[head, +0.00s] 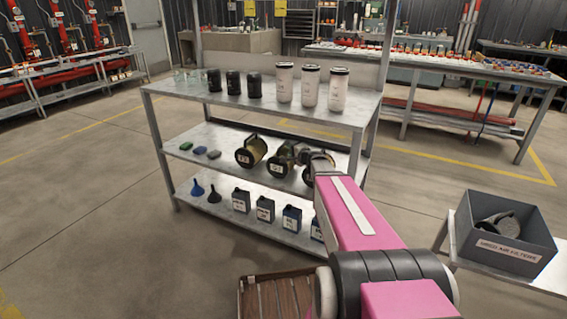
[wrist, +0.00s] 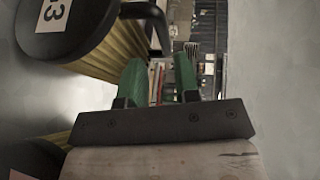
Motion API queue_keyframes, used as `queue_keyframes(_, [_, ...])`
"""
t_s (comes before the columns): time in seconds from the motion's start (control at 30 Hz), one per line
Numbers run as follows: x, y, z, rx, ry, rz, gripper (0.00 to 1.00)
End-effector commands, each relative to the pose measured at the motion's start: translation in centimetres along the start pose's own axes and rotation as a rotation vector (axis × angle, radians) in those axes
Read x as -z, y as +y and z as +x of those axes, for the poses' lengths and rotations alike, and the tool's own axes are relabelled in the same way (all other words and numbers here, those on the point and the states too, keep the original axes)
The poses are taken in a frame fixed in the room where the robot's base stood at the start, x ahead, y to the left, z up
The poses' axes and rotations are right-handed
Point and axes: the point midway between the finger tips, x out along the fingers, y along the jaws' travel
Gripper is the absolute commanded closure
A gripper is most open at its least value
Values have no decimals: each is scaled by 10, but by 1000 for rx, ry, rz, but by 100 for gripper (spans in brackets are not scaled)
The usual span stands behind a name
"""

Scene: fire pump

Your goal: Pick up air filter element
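Air filter elements with dark end caps and yellowish pleated sides lie on the middle shelf in the head view: one at the left (head: 250,152) and one beside it (head: 281,161). Around the end of my arm, more dark round shapes overlap and I cannot separate them clearly. In the wrist view, a filter element with a white label ending in "3" (wrist: 90,48) fills the upper left, close beside my gripper (wrist: 159,80). Another dark-capped filter shows at the lower left (wrist: 30,160). The green fingers are apart with nothing between them. My arm hides the fingertips in the head view.
The metal shelf (head: 190,93) holds black and white canisters on top and dark containers (head: 265,209) below. A grey bin labelled for used air filters (head: 540,246) stands at the right with a dark filter inside. Open floor lies to the left.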

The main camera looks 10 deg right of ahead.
Motion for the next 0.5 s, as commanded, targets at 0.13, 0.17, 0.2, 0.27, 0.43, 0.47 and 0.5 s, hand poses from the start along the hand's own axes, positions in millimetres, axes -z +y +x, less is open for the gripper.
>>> queue_keyframes(0.13, [0,0,10,0,1,0,71])
queue_keyframes(0.17, [1,0,12,0,1,0,71])
queue_keyframes(0.2, [1,0,15,0,1,0,71])
queue_keyframes(0.27, [1,-1,22,0,1,0,71])
queue_keyframes(0.43, [1,-3,47,0,-1,-1,71])
queue_keyframes(0.47, [1,-3,51,0,-1,-1,71])
queue_keyframes(0.5, [1,-3,55,0,0,0,71])
